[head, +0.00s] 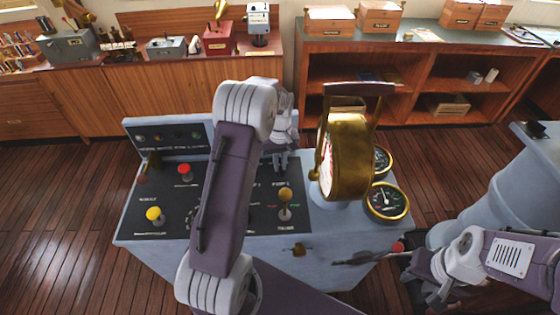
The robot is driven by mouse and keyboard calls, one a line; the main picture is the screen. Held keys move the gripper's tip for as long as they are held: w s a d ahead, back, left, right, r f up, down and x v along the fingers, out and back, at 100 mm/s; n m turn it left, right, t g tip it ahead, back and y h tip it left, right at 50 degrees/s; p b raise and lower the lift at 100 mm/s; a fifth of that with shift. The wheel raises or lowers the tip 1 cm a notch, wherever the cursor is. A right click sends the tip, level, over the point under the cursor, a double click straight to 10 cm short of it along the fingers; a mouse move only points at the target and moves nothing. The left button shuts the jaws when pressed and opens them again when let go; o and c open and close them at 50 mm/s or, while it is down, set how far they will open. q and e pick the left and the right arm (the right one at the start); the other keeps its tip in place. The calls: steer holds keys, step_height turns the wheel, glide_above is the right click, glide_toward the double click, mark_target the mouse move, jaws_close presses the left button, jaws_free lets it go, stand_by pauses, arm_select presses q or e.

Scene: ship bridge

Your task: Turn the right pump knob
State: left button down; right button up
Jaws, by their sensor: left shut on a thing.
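The blue-grey console (128,232) with a dark control panel stands in the middle of the head view. My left gripper (280,165) is at the panel's back right, pointing down just above the "PUMP 2" label (281,184). It is shut on the right pump knob, which its fingers hide. My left forearm crosses the panel and hides its middle, including the place left of this knob. My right gripper (418,280) is low at the right, beside the console's front right corner, away from the panel. Its finger opening is unclear.
A brass-topped lever (285,200) stands just in front of the label. A brass telegraph (346,155) rises close to the right of my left gripper, with two round gauges (386,201) beyond. A red knob (185,169) and a yellow knob (154,214) sit at the left.

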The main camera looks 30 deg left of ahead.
mark_target(280, 166)
arm_select(q)
steer(key=m+p, duration=0.1)
steer(key=m, duration=0.3)
steer(key=shift+r+p, duration=0.15)
steer(key=shift+p, duration=0.2)
steer(key=shift+m+p, duration=0.45)
steer(key=shift+m, duration=1.35)
steer(key=shift+w+m, duration=0.1)
steer(key=shift+m, duration=0.2)
steer(key=c, duration=1.5)
jaws_free()
steer(key=shift+o, duration=0.2)
step_height(280, 166, up, 9)
steer(key=shift+b, duration=0.45)
